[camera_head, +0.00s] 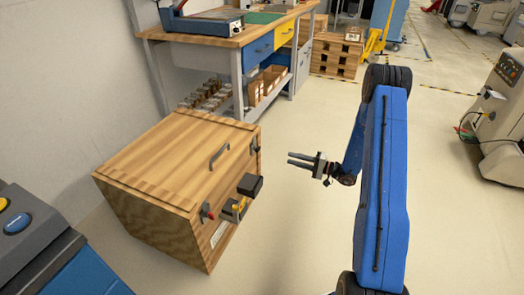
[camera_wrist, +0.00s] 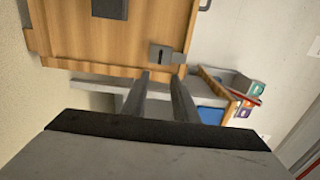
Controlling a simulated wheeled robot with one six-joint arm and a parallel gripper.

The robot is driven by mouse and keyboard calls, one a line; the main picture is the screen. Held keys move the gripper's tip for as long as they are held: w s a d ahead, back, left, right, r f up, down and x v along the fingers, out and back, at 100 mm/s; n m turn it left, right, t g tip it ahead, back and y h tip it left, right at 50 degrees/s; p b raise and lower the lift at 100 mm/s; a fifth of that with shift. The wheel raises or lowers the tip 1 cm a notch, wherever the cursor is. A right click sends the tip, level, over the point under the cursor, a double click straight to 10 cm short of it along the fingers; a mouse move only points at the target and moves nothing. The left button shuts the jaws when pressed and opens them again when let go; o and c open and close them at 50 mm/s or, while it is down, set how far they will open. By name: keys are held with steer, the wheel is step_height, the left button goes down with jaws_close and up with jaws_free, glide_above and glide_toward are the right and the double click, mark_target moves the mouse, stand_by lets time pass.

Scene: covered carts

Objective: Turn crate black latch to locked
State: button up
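The wooden crate (camera_head: 165,165) stands on the floor with its lid down. A small dark latch (camera_head: 255,146) sits on its front face near the far end; in the wrist view this dark grey latch (camera_wrist: 166,54) shows as a plate with a small lever, near the crate's edge. Whether it is locked I cannot tell. My gripper (camera_head: 291,159) is right of the crate, apart from it, with its fingers pointing at the front face. In the wrist view my gripper (camera_wrist: 162,73) shows two parted fingers with nothing between them, just below the latch.
A black box (camera_head: 250,185), a yellow part (camera_head: 239,205) and a red knob (camera_head: 210,214) stick out from the crate's front. A workbench (camera_head: 200,38) stands behind.

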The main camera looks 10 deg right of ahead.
mark_target(257, 149)
steer(key=x, duration=1.6)
steer(key=shift+w+a, duration=0.2)
steer(key=shift+a, duration=0.2)
jaws_close()
